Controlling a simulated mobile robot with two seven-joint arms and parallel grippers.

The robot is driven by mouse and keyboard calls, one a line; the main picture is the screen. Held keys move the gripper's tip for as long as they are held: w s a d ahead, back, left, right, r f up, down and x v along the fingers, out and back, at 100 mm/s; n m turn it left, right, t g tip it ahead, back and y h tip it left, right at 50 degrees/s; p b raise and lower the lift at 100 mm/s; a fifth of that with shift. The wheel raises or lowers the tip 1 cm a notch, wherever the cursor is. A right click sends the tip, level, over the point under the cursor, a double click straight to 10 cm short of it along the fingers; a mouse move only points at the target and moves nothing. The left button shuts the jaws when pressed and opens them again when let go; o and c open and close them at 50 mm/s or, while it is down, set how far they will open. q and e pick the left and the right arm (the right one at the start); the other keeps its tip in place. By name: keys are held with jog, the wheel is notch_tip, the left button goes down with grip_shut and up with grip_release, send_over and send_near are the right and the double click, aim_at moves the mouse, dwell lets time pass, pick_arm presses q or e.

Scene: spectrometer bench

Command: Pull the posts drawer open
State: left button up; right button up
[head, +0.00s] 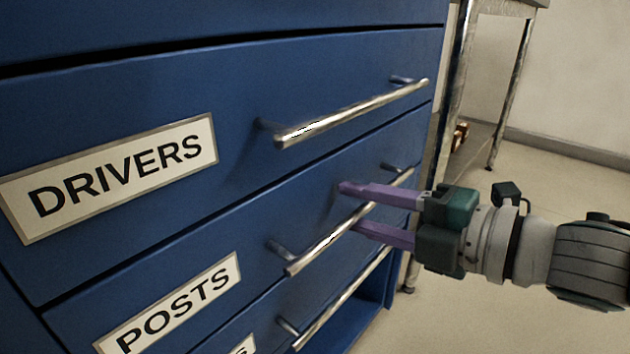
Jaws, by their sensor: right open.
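The posts drawer (255,234) is blue, with a white label reading POSTS (175,305) and a metal bar handle (318,247). Its front looks flush with the drawer above. My right gripper (350,207) comes in from the right with two purple fingers. The fingers are open, one above and one below the posts handle, with the bar between them. I cannot tell whether either finger touches the bar. The right part of the handle is partly hidden by the upper finger. My left gripper is not in view.
The drivers drawer (245,88) with its own handle (350,112) is just above. Another drawer handle (340,305) is below, with an open gap in the cabinet near it. A metal-legged table (515,95) stands behind at the right. The floor (490,320) at lower right is clear.

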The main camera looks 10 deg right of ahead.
grip_shut()
dwell(1.4)
